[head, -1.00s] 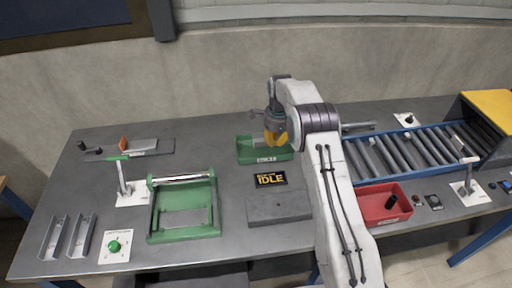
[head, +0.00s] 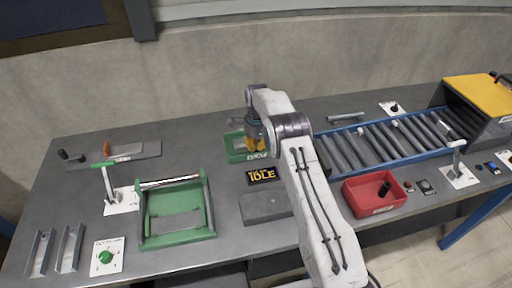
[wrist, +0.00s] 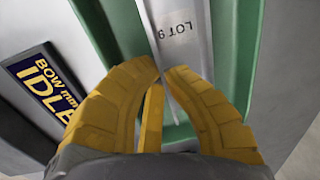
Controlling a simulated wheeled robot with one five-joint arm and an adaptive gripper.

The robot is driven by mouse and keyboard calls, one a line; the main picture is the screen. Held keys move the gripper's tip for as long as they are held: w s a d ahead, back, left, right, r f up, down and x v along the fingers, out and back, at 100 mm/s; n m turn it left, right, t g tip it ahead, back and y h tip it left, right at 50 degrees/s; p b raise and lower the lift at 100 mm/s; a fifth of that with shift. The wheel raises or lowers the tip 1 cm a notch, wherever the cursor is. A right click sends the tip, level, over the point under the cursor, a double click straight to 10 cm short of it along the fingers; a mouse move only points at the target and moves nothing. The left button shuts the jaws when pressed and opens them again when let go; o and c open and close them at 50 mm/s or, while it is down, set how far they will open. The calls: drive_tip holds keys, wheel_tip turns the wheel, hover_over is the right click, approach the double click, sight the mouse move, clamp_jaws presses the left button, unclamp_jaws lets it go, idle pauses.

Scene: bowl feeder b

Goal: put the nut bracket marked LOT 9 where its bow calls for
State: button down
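The nut bracket marked LOT 9 (wrist: 182,14) is a grey metal channel lying lengthwise in the small green tray (wrist: 246,50) in the wrist view. My gripper (wrist: 163,74) has its yellow fingertips close together, one on each side of the bracket's thin upright flange, and looks shut on it. In the head view my gripper (head: 256,147) is down at the green tray (head: 236,157), and my arm and fingers hide most of the bracket. A dark display (head: 263,176) in front of the tray reads IDLE, with BOW above it in the wrist view (wrist: 46,85).
A green frame fixture (head: 178,242), a white-plated lever (head: 108,185), a dial (head: 105,257) and two grey channels (head: 55,250) are at left. A grey block (head: 262,207) is in front. A red bin (head: 352,198) and roller conveyor (head: 370,143) stand at right.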

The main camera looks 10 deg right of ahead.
drive_tip(key=c, duration=1.4)
unclamp_jaws()
drive_tip(key=shift+r, duration=0.1)
